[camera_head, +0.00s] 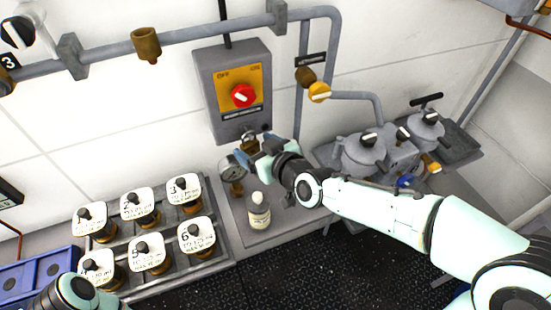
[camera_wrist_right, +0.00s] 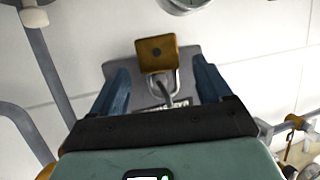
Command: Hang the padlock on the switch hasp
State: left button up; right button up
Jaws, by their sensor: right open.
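The switch box (camera_head: 231,68) is grey with a yellow plate and a red knob (camera_head: 243,95). The brass padlock (camera_head: 249,143) is just below its lower edge; its body (camera_wrist_right: 157,52) and silver shackle show in the right wrist view. The shackle appears looped with the dark grey hasp (camera_wrist_right: 162,92), and the padlock appears to hang there. My right gripper (camera_wrist_right: 160,85) is open, one blue finger on each side of the shackle, with gaps visible. In the head view my right gripper (camera_head: 256,150) partly hides the padlock. My left gripper is out of view; only part of its arm shows lower left.
Grey pots (camera_head: 362,152) and pipes are at right.

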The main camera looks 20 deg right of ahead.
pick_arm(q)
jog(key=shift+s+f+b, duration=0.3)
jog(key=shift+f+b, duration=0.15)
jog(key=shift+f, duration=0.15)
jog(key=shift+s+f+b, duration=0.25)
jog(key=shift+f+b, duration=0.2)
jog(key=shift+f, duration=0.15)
pick_arm(e)
jog(key=v, duration=1.2)
